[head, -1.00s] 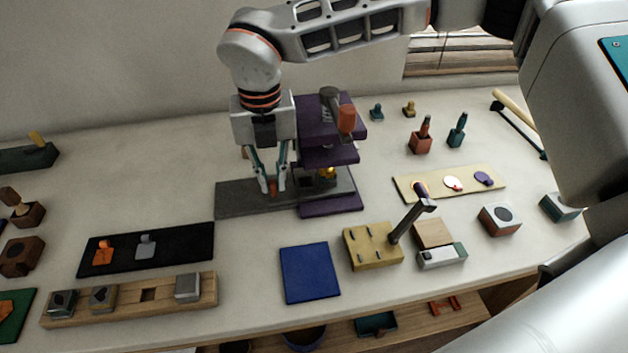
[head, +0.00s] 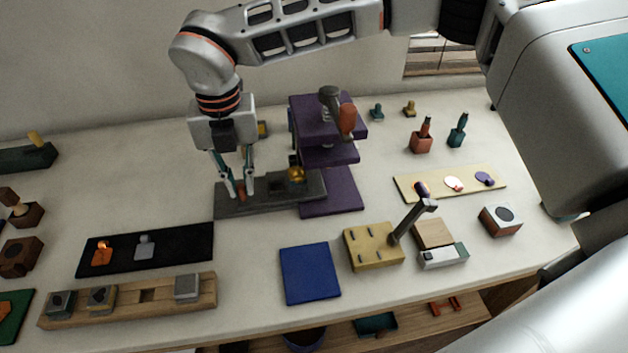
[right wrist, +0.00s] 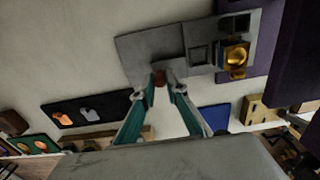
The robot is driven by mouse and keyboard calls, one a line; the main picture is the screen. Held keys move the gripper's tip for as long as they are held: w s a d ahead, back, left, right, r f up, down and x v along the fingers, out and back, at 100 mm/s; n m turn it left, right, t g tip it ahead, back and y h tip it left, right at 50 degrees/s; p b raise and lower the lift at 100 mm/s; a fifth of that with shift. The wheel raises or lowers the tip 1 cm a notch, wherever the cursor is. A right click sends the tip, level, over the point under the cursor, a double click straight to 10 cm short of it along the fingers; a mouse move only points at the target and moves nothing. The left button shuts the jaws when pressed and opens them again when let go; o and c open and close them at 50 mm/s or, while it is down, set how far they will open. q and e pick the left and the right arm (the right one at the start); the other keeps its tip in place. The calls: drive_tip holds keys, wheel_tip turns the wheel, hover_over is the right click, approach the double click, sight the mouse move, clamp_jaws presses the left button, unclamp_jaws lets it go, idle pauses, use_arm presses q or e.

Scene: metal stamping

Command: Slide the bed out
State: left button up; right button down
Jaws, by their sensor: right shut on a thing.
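The bed (head: 291,189) is a dark grey plate on a grey base (head: 228,207) at the purple press (head: 335,117). It reaches out to the left of the press and carries a gold piece (head: 296,174) on a block. A square recess shows in the bed in the right wrist view (right wrist: 184,67). My right gripper (head: 241,193) points down at the bed's left part, its fingers closed on a small red-orange knob (right wrist: 159,77). The fingertips partly hide the knob. My left gripper is not in view.
A black mat (head: 185,245) with an orange and a grey piece lies at front left, above a wooden block rack (head: 130,300). Bare table lies left of the bed.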

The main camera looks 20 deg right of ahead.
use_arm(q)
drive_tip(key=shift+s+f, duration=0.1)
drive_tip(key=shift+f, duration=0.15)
use_arm(e)
drive_tip(key=shift+w+a, duration=0.2)
drive_tip(key=shift+a, duration=0.8)
drive_tip(key=shift+w+a, duration=0.2)
drive_tip(key=shift+a, duration=0.75)
drive_tip(key=shift+w+a, duration=0.2)
drive_tip(key=shift+a, duration=0.8)
drive_tip(key=shift+w+a, duration=0.15)
drive_tip(key=shift+a, duration=0.6)
drive_tip(key=shift+w+a, duration=0.15)
drive_tip(key=shift+a, duration=0.55)
drive_tip(key=c, duration=1.9)
unclamp_jaws()
drive_tip(key=shift+d, duration=0.1)
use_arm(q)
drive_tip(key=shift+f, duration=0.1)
use_arm(e)
drive_tip(key=shift+d, duration=0.1)
drive_tip(key=shift+r, duration=0.15)
